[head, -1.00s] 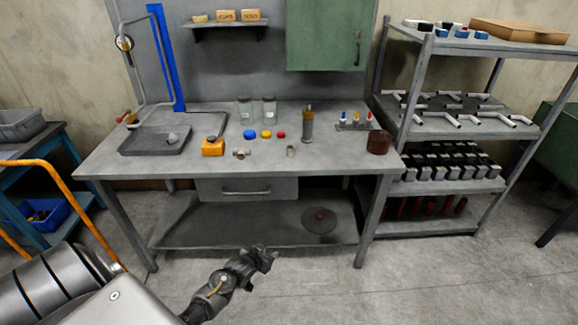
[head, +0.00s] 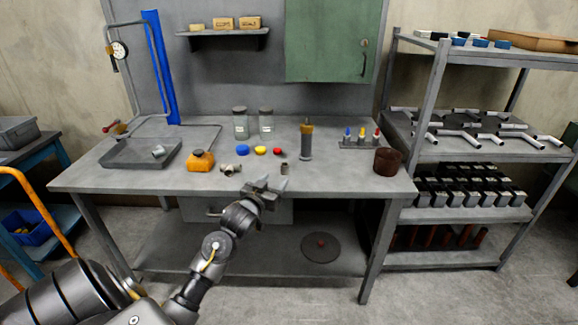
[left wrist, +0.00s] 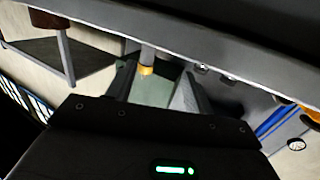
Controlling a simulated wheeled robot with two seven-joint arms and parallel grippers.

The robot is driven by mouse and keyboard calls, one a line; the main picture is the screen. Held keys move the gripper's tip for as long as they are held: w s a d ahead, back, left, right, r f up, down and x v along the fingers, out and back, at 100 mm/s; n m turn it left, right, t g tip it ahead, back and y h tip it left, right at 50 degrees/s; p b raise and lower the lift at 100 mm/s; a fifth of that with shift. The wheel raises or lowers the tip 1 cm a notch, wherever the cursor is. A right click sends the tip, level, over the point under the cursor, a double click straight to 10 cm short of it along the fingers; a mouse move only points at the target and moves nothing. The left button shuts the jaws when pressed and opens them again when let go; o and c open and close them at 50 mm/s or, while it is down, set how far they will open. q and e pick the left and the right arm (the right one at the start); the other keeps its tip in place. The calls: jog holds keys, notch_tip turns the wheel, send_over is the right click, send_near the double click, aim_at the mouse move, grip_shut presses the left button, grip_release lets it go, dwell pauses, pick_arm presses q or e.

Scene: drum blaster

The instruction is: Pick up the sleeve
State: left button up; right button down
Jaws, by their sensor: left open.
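The sleeve looks to be the small dull metal cylinder (head: 284,168) standing on the workbench near its front edge, right of a small metal fitting (head: 230,169). My left gripper (head: 266,187) is at the bench's front edge, just in front and to the left of the sleeve in the picture, apart from it. Its jaws are open with nothing between them. In the left wrist view the two dark fingers (left wrist: 153,88) point toward the wall side, and the sleeve cannot be made out. My right gripper is not in view.
On the workbench (head: 340,186) stand an orange block (head: 200,161), coloured caps (head: 260,150), two glass jars (head: 265,121), an orange-topped grey cylinder (head: 306,142) and a brown cup (head: 387,162). The cylinder also shows in the left wrist view (left wrist: 147,58). The bench's front right is clear.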

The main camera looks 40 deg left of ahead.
aim_at(284, 165)
pick_arm(q)
jog(key=shift+w, duration=0.2)
jog(key=shift+w+a, duration=0.15)
jog(key=x, duration=0.4)
jog(key=shift+a, duration=0.4)
jog(key=shift+w+r, duration=0.1)
jog(key=shift+w, duration=0.25)
jog(key=x, duration=0.4)
jog(key=shift+w+a+r, duration=0.15)
jog(key=shift+w, duration=0.2)
jog(key=c, duration=1.1)
jog(key=shift+r, duration=0.2)
jog(key=f+v, duration=0.1)
jog(key=v, duration=1.7)
